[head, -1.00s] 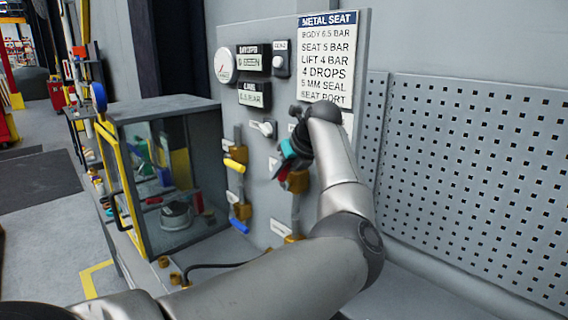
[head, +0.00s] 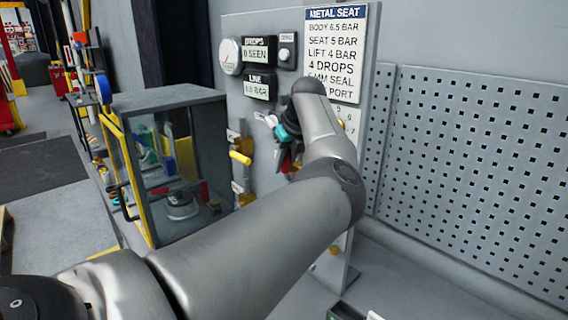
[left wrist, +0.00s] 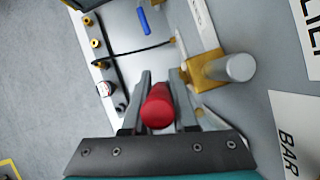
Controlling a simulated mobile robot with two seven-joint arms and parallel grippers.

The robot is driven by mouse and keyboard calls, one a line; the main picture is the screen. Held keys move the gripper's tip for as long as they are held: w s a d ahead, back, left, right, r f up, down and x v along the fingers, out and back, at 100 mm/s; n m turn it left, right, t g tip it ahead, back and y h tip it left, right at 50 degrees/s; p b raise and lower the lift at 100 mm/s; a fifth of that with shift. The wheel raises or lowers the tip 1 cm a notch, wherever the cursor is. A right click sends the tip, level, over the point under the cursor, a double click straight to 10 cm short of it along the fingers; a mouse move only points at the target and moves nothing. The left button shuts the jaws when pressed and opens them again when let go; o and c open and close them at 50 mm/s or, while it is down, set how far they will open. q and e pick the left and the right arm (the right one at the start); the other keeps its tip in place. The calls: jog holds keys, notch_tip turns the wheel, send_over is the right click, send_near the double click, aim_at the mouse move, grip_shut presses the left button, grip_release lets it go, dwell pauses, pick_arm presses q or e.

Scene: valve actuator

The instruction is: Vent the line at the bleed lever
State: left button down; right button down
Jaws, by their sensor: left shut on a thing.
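My left gripper (left wrist: 160,88) is shut on a red handle (left wrist: 157,106), which sits between its two fingers in the left wrist view. A brass valve body (left wrist: 205,70) with a grey round end is just beyond and to the right of the fingers. In the head view my left gripper (head: 289,148) is at the grey valve panel (head: 235,105), and my arm hides most of the handle and valve. The line display (head: 258,86) seems to read 0.0 BAR, though blurred. The drops display (head: 259,50) reads 0 SEEN. My right gripper is not in view.
A blue handle (left wrist: 145,20) shows in the left wrist view. A glass-sided cabinet (head: 165,105) stands to the left. A perforated board (head: 480,170) covers the wall at right.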

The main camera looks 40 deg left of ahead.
pick_arm(q)
jog(key=c, duration=1)
grip_release()
jog(key=shift+a, duration=0.1)
jog(key=b+v, duration=0.2)
jog(key=v, duration=1.3)
jog(key=shift+r+b, duration=0.2)
jog(key=shift+b, duration=0.2)
